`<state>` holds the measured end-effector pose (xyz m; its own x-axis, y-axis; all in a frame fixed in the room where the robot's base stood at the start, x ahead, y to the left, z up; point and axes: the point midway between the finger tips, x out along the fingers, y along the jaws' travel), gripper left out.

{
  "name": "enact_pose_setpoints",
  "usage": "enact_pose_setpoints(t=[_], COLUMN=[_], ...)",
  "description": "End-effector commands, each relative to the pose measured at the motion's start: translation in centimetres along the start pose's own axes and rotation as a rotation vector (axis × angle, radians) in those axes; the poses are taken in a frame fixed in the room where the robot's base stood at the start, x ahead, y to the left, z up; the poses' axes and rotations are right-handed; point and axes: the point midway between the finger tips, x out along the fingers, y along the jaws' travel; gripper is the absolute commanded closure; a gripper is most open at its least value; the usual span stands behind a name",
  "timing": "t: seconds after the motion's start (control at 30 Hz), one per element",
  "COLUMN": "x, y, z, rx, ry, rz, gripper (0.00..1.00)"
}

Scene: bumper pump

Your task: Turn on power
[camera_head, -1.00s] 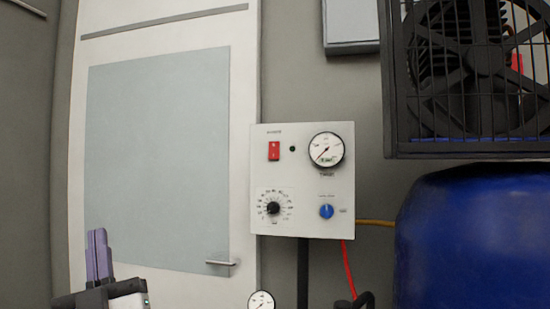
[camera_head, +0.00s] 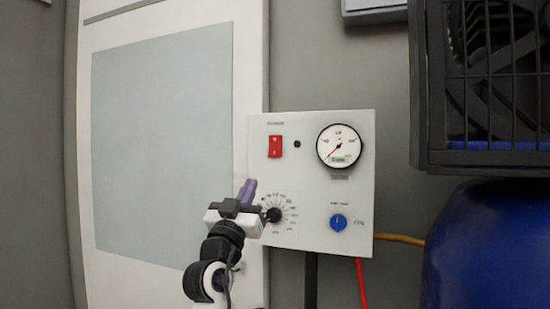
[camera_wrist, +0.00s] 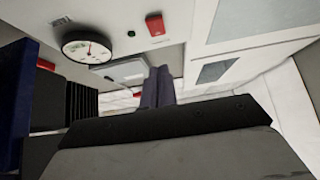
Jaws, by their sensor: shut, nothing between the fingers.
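The white control panel (camera_head: 310,130) hangs on the wall right of the door. Its red power switch (camera_head: 275,147) sits at the upper left, with a small green light (camera_head: 297,144) beside it. The switch also shows at the top of the wrist view (camera_wrist: 155,25), with the green light (camera_wrist: 131,34) near it. My gripper (camera_head: 248,190) is shut and empty. Its purple fingers point up, below and left of the switch and apart from it in the picture. The fingers also show in the wrist view (camera_wrist: 158,86).
The panel carries a round gauge (camera_head: 339,146), a black dial (camera_head: 273,215) close to my gripper, and a blue knob (camera_head: 338,222). A caged fan (camera_head: 485,80) and blue tank (camera_head: 480,250) stand at the right. Yellow (camera_head: 400,239) and red (camera_head: 361,285) hoses leave the panel.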

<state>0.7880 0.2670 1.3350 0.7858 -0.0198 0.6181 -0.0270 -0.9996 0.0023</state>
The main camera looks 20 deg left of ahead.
Motion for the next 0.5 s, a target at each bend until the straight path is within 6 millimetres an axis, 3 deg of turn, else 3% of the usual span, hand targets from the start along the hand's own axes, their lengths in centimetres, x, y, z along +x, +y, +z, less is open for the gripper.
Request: enact_pose_setpoints(t=[0.5], x=[0.97], y=[0.25], z=[-0.11], rx=[-0.003], ry=[-0.004], rz=[0.009], gripper=[1.00])
